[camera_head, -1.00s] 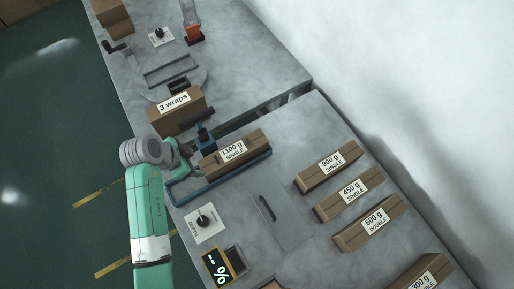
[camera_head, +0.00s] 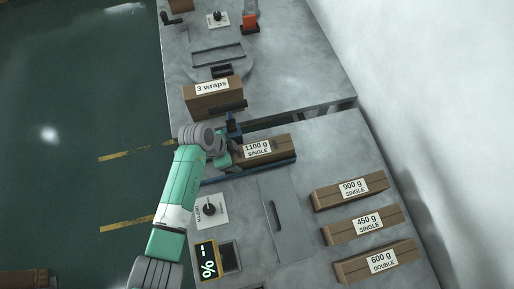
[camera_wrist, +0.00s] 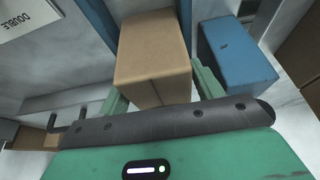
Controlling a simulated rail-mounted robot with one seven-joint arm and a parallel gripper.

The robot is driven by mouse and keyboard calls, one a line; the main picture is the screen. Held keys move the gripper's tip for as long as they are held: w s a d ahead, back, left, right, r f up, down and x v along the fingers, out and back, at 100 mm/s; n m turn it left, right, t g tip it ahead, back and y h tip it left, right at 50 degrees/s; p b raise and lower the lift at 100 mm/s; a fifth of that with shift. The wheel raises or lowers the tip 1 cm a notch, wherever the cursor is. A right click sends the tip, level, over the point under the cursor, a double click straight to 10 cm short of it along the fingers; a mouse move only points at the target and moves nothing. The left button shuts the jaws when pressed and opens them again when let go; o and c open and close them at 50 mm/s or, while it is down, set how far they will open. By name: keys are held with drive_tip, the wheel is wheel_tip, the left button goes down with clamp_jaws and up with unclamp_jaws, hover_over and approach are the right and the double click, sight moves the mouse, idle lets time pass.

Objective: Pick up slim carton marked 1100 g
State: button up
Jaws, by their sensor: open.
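The slim brown carton marked 1100 g SINGLE (camera_head: 277,144) lies on the table along a blue fence (camera_head: 268,166). My gripper (camera_head: 229,157) is at its left end, partly hidden by my wrist in the head view. In the wrist view the end of a plain brown carton (camera_wrist: 150,55) faces me. The open green fingers of my gripper (camera_wrist: 158,92) stand on either side of its near end. Whether they touch it I cannot tell.
A blue block (camera_wrist: 236,58) stands close to the right finger. A carton marked 3 wraps (camera_head: 212,98) stands behind. Cartons marked 900 g (camera_head: 351,192), 450 g (camera_head: 363,224) and 600 g (camera_head: 376,262) lie at the right.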

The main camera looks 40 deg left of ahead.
drive_tip(key=shift+r, duration=0.1)
clamp_jaws()
drive_tip(key=shift+r, duration=0.1)
